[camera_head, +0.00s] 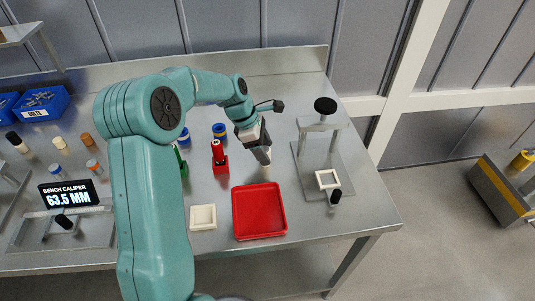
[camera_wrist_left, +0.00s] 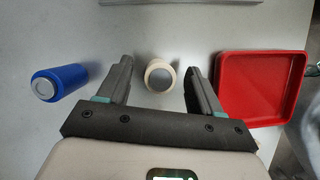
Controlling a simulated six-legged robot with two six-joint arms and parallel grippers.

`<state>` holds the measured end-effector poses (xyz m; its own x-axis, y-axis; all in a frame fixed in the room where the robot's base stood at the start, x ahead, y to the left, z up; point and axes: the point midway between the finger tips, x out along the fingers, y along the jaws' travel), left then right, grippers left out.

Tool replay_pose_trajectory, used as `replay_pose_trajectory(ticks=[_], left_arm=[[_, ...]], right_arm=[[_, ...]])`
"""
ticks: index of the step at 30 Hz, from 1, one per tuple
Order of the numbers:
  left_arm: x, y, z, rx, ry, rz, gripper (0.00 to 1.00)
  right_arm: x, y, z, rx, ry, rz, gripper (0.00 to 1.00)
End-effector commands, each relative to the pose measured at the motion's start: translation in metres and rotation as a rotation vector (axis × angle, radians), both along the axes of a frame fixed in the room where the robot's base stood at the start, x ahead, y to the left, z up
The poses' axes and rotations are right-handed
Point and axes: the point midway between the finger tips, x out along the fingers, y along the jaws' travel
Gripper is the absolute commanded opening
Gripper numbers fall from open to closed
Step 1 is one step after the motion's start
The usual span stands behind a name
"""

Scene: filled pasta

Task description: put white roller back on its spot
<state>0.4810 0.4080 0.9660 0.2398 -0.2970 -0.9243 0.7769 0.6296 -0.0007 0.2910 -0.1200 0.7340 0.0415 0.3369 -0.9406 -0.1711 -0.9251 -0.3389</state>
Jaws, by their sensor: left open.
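The white roller (camera_wrist_left: 160,75) is a cream cylinder with a hollow end. In the left wrist view it shows between the two fingers of my left gripper (camera_wrist_left: 158,82), with a gap on each side. My left gripper (camera_head: 263,155) is open and points down over the table, above the red tray and right of the red stand. In the head view the roller is mostly hidden by the gripper. I cannot tell how far the fingertips are above it. A cream square holder (camera_head: 203,217) lies left of the red tray. My right gripper is not in view.
The red tray (camera_head: 259,211) also shows in the left wrist view (camera_wrist_left: 262,85). A red stand (camera_head: 220,165) holds a red piece. A metal press with a white square frame (camera_head: 327,179) is at right.

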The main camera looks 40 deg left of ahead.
Motion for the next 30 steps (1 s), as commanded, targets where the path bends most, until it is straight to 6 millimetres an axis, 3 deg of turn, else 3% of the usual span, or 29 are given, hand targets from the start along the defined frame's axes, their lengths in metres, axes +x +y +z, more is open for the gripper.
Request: replay_pose_trajectory(ticks=[6, 12, 30], left_arm=[[-0.012, 0.017, 0.049, 0.003, -0.004, 0.002, 0.65], [-0.020, 0.025, 0.077, 0.002, -0.002, 0.000, 0.65], [-0.022, 0.027, 0.085, 0.000, 0.000, -0.001, 0.65]], right_arm=[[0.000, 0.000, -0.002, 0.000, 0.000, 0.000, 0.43], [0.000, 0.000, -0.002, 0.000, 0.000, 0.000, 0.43], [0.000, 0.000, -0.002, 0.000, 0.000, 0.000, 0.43]])
